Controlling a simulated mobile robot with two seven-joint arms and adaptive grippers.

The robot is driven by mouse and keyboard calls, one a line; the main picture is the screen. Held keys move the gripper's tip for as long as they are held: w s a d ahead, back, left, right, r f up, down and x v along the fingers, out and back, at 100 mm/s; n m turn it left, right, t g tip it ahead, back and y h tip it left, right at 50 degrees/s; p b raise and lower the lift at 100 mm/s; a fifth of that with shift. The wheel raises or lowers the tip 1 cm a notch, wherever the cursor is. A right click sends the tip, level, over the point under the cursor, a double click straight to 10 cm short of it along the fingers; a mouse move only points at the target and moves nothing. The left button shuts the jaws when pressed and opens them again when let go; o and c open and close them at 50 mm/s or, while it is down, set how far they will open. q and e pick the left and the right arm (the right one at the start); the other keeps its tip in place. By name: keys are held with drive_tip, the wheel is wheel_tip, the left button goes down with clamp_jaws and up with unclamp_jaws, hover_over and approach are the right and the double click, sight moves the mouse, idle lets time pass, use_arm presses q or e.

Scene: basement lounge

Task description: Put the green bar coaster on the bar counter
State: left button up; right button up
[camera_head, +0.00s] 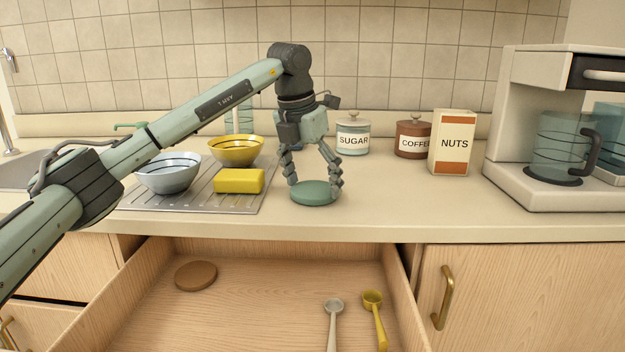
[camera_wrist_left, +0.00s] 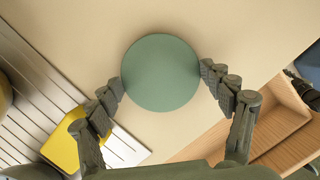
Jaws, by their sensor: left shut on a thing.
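The green bar coaster (camera_head: 315,193) is a flat round disc at the counter surface, near the front edge. My left gripper (camera_head: 315,186) points down from above and is shut on the coaster, one finger at each side of its rim. In the left wrist view the coaster (camera_wrist_left: 160,72) sits between the two fingertips (camera_wrist_left: 163,80). The pale bar counter (camera_head: 420,200) lies beneath it; whether the coaster touches the counter or is just above it, I cannot tell.
A metal drainboard (camera_head: 245,202) left of the coaster holds a yellow sponge (camera_head: 239,181), a white bowl (camera_head: 168,175) and a yellow bowl (camera_head: 236,151). Canisters, a nuts box (camera_head: 452,142) and a coffee maker (camera_head: 510,130) stand right. Below, an open drawer (camera_head: 250,300) holds a brown coaster (camera_head: 196,275) and two scoops.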

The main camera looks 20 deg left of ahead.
sight(302, 195)
use_arm(q)
drive_tip(key=o, duration=1)
drive_tip(key=shift+f, duration=0.1)
drive_tip(key=v, duration=1.2)
drive_tip(key=shift+s, duration=0.1)
